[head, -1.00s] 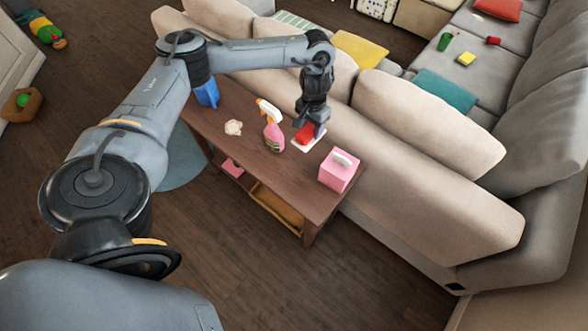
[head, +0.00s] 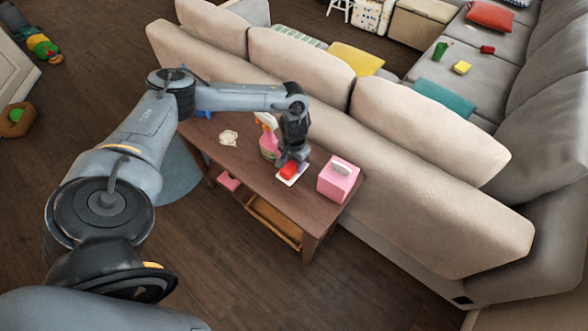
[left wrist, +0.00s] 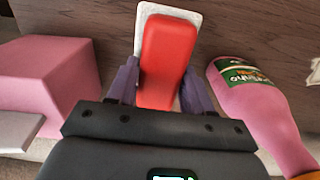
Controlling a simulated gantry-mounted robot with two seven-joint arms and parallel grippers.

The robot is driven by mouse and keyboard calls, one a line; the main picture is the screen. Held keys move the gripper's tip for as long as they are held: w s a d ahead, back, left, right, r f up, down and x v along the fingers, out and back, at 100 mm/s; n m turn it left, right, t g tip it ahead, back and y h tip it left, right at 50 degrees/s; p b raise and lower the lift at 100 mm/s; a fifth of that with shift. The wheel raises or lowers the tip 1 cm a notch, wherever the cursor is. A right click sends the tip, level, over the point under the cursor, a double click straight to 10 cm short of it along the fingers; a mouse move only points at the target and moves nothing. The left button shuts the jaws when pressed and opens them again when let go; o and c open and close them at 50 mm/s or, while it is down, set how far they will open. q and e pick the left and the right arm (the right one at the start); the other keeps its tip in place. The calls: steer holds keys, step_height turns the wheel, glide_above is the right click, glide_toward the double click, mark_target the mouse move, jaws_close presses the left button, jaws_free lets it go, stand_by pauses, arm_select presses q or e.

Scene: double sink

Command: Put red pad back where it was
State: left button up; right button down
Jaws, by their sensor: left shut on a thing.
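The red pad (head: 289,170) lies flat over a flat white piece (head: 301,175) at the wooden table, between the pink spray bottle (head: 269,143) and the pink box (head: 338,179). My left gripper (head: 291,160) points down over the pad and is shut on it. In the left wrist view the red pad (left wrist: 168,58) sits between the two purple fingers, with the white piece (left wrist: 143,17) showing along its far end and sides. I cannot tell whether the white piece rests on the tabletop. My right gripper is not in view.
In the left wrist view the pink box (left wrist: 45,85) is close on the left and the bottle (left wrist: 255,100) close on the right. A beige sofa (head: 420,180) runs behind the table (head: 305,208). A pale crumpled item (head: 228,138) lies further left.

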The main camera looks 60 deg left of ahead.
mark_target(294, 168)
arm_select(q)
step_height(294, 168, down, 4)
steer(key=shift+r+b, duration=0.2)
steer(key=shift+b, duration=0.4)
steer(key=o, duration=1.1)
steer(key=shift+f, duration=0.1)
step_height(294, 168, up, 12)
steer(key=p, duration=0.3)
steer(key=shift+p, duration=0.4)
